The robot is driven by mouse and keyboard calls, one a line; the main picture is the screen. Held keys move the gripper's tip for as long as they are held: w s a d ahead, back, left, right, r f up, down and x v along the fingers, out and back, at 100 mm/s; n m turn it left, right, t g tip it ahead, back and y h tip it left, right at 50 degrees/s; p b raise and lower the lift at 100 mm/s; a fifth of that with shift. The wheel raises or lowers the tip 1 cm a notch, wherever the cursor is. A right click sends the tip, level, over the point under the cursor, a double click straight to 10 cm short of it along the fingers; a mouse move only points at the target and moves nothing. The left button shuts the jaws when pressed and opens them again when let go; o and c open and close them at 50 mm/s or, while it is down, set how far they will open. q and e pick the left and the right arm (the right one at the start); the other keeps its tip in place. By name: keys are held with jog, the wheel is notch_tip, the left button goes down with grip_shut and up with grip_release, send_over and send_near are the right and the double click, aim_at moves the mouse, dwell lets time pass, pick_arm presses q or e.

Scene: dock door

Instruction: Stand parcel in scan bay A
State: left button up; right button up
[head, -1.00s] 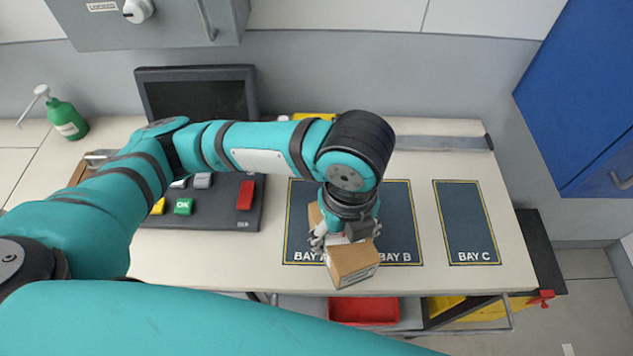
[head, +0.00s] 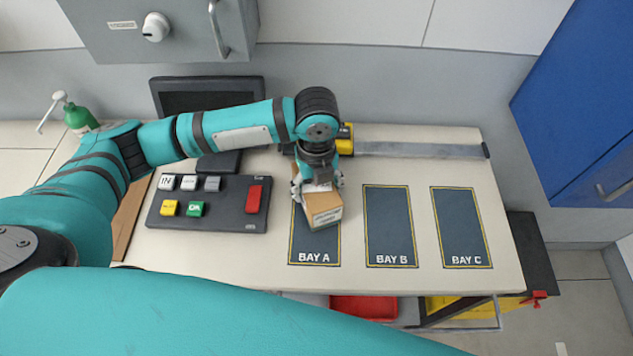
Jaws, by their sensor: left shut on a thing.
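The parcel (head: 323,214) is a brown cardboard box with a pale label on its top. My left gripper (head: 317,188) is shut on it, with one finger at each side, and hides its far end. The parcel is over the bay A mat (head: 314,250), a dark rectangle with a yellow outline. I cannot tell whether the parcel touches the mat. My right gripper is not in view.
Bay B (head: 390,228) and bay C (head: 461,228) are empty mats to the right. A button panel (head: 208,222) lies left of bay A. A metal rail (head: 420,150) and a yellow item (head: 345,138) are behind. A red bin (head: 363,307) sits below the table's front edge.

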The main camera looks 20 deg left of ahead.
pick_arm(q)
jog(key=shift+f, duration=0.1)
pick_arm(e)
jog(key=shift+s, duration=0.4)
pick_arm(q)
jog(key=shift+f, duration=0.1)
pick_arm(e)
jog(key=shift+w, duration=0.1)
pick_arm(q)
jog(key=o, duration=1.5)
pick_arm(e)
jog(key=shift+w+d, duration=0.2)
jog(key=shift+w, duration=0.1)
pick_arm(q)
jog(key=shift+o, duration=0.2)
notch_tip(320, 180, up, 11)
jog(key=b, duration=0.3)
jog(key=shift+f, duration=0.1)
jog(key=shift+r, duration=0.7)
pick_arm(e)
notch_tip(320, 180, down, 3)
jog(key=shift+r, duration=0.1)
